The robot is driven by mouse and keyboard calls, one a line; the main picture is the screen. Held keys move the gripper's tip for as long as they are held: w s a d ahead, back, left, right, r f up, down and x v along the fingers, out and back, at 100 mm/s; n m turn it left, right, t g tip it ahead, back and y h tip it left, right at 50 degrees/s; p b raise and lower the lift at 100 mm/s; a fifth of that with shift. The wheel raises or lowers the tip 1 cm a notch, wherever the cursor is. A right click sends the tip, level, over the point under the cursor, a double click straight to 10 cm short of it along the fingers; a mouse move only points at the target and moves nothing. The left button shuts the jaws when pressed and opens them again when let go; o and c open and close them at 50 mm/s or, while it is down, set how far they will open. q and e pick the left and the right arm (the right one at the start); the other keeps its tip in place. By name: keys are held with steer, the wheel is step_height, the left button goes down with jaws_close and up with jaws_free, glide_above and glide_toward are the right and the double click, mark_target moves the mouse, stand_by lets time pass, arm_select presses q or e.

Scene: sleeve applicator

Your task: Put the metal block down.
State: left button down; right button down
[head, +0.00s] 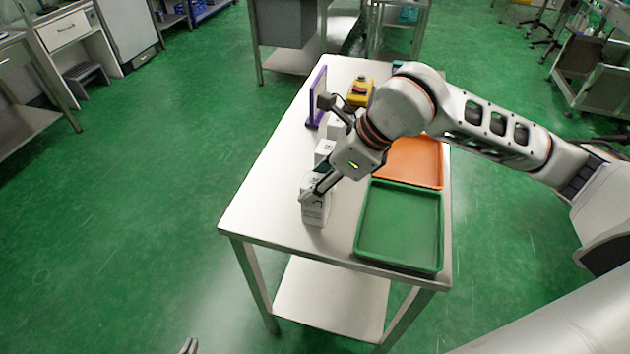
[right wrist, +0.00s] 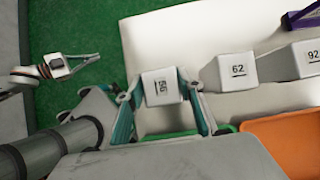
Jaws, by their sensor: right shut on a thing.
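The block (head: 314,211) in my right gripper is pale grey with a dark number on top. It is upright at the left part of the table, and I cannot tell whether its base touches the tabletop. My right gripper (head: 316,190) comes down over it. In the right wrist view the block (right wrist: 162,87) sits between the two fingers of the right gripper (right wrist: 165,108). My left gripper (head: 189,346) shows only its fingertips at the bottom edge of the head view. It also shows over the green floor in the right wrist view (right wrist: 97,58), away from the table and empty.
Blocks marked 62 (right wrist: 237,69) and 92 (right wrist: 311,54) stand in line beside the held one. A green tray (head: 398,264) and an orange tray (head: 425,162) lie right of it. A purple frame (head: 318,98) and a yellow box (head: 360,92) stand farther back. The table's left front (head: 260,210) is clear.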

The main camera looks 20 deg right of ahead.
steer(key=c, duration=1.3)
jaws_free()
steer(key=shift+r, duration=0.1)
steer(key=v, duration=1.2)
